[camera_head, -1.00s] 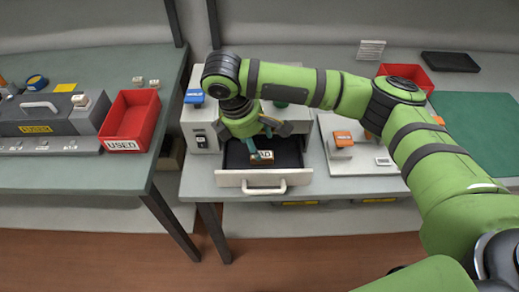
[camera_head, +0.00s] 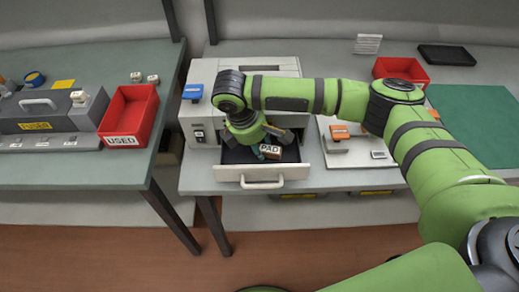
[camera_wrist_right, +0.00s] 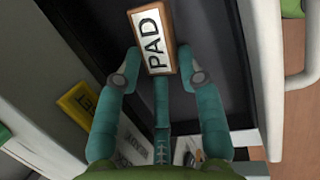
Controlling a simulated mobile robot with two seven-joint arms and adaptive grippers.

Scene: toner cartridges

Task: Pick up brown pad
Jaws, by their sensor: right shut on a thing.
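The brown pad (camera_head: 270,150) has a white label reading "PAD". It is over the open drawer (camera_head: 262,172) of the grey machine. In the right wrist view the pad (camera_wrist_right: 152,40) sits between the teal fingertips of my right gripper (camera_wrist_right: 160,75), which is shut on it. My right gripper (camera_head: 262,140) reaches down at the drawer in the head view, and its arm partly hides the machine. The drawer's dark inside shows beneath the pad in the wrist view. My left gripper is not in view.
A red bin labelled USED (camera_head: 130,112) stands on the left table. A blue lever (camera_head: 193,92) is on the machine's left. A press with an orange top (camera_head: 340,132) stands to the right, near a red tray (camera_head: 402,72) and a green mat (camera_head: 475,125).

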